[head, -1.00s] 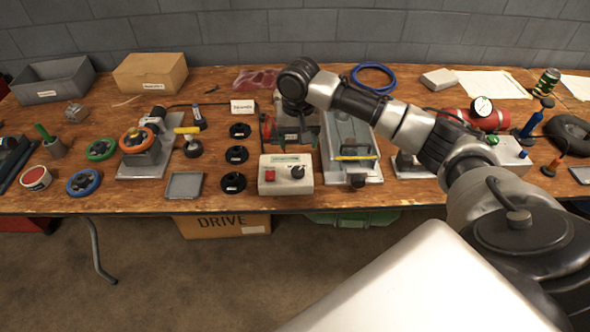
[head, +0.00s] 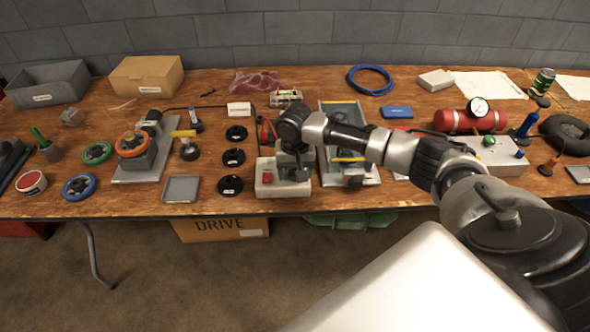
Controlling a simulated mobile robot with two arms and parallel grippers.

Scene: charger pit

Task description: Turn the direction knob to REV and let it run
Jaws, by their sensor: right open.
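The control box (head: 267,184) is a pale box at the front of the bench with a red button (head: 267,177) on its left. My right gripper (head: 296,172) points down over the right half of this box, where the direction knob is. The gripper and wrist hide the knob and its marks, so I cannot tell which way it points. The gripper is open, and I cannot tell whether its fingers touch the knob. My left gripper is not in view.
Left of the box are several black discs (head: 231,185) and a grey tray (head: 181,189). Right of it stands a metal fixture (head: 366,181) with a yellow strip. Behind lie a blue cable coil (head: 370,79) and a blue block (head: 397,112). The red tank (head: 462,121) is farther right.

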